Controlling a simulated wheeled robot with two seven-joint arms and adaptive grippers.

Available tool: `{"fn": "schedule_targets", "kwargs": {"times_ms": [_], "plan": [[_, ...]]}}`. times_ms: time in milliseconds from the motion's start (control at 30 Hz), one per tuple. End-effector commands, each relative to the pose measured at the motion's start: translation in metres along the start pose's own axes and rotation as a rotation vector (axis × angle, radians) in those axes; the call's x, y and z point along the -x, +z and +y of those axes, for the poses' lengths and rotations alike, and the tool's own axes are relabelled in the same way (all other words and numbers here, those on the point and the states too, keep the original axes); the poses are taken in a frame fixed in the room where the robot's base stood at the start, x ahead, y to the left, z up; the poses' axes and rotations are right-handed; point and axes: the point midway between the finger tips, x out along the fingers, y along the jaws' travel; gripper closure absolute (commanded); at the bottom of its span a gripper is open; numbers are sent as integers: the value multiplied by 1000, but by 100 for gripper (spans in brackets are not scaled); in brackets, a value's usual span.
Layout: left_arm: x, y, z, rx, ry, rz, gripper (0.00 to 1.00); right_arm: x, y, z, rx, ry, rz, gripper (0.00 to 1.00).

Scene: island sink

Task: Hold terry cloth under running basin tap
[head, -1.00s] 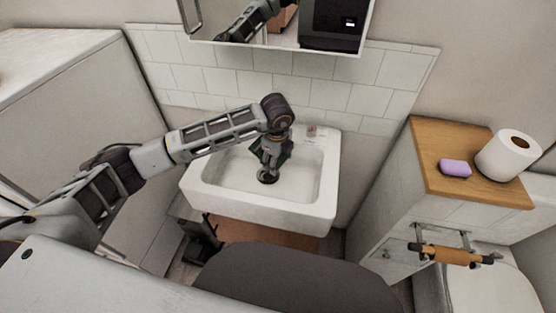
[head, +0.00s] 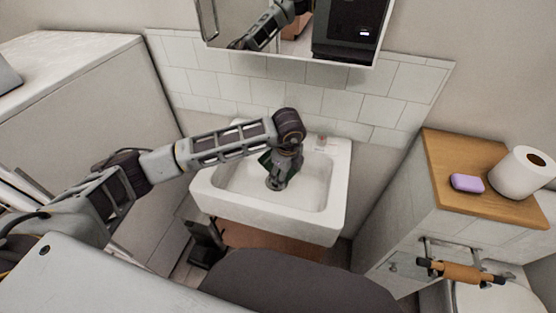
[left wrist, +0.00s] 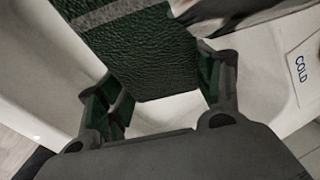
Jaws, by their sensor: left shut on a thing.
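The terry cloth (left wrist: 150,50) is dark green with a grey stripe and hangs between the fingers of my left gripper (left wrist: 160,90) in the left wrist view. That gripper is shut on it. In the head view my left gripper (head: 275,181) points down into the white basin (head: 318,222), and a bit of green cloth (head: 265,159) shows beside it. The basin tap is hidden behind my arm in the head view. A grey shape at the top of the left wrist view may be part of it. I cannot tell whether water runs. My right gripper is not in view.
A COLD label (left wrist: 301,69) shows at the right of the left wrist view. A mirror cabinet (head: 300,45) hangs above the basin. On the right, a wooden shelf (head: 450,180) holds a purple soap (head: 467,183) and a toilet roll (head: 523,172). A cabinet (head: 90,110) stands left.

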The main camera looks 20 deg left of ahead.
Motion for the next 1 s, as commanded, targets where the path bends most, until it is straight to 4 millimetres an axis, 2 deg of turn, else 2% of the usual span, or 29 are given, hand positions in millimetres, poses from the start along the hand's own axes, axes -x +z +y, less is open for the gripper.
{"fn": "schedule_targets", "kwargs": {"times_ms": [1000], "plan": [[8,-29,39,-1,0,0,61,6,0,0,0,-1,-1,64]]}}
